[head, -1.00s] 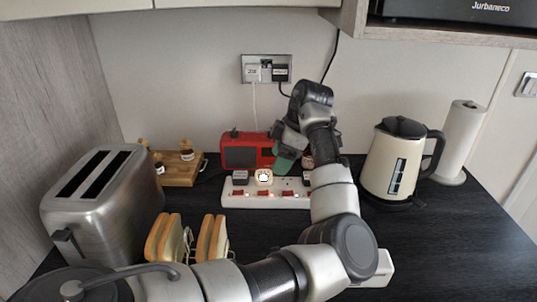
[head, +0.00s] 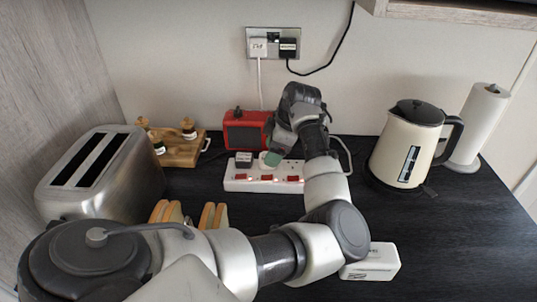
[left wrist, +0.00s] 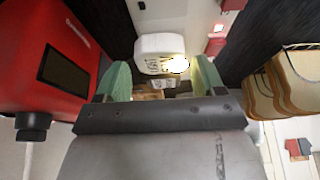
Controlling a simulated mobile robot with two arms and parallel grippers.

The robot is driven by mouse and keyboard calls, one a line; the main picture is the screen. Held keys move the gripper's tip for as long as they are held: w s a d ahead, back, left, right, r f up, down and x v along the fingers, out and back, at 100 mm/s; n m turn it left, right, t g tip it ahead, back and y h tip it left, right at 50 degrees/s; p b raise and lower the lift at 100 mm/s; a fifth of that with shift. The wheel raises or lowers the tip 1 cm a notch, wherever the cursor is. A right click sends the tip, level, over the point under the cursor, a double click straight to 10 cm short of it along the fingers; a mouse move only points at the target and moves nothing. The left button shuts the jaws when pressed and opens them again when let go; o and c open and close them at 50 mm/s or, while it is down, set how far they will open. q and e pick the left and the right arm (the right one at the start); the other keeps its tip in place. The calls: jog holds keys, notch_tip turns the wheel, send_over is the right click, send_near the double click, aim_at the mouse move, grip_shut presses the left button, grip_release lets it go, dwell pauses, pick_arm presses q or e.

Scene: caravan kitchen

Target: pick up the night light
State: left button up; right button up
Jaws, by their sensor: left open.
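The night light shows in the left wrist view as a small white block (left wrist: 158,44) with a glowing face, at the power strip. It lies between and just beyond the two green fingertips of my left gripper (left wrist: 161,78). My left gripper is open, with no visible grip on the light. I cannot tell the exact gap between the fingers and the light. My right gripper is not in view.
The toaster (head: 100,175), bread slices (head: 213,215), kettle (head: 405,150) and a white box (head: 372,262) stand around. Dark counter (head: 455,235) is clear at right.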

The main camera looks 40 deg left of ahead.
pick_arm(q)
jog(key=shift+x, duration=1.1)
jog(key=c, duration=0.7)
jog(key=shift+r, duration=0.1)
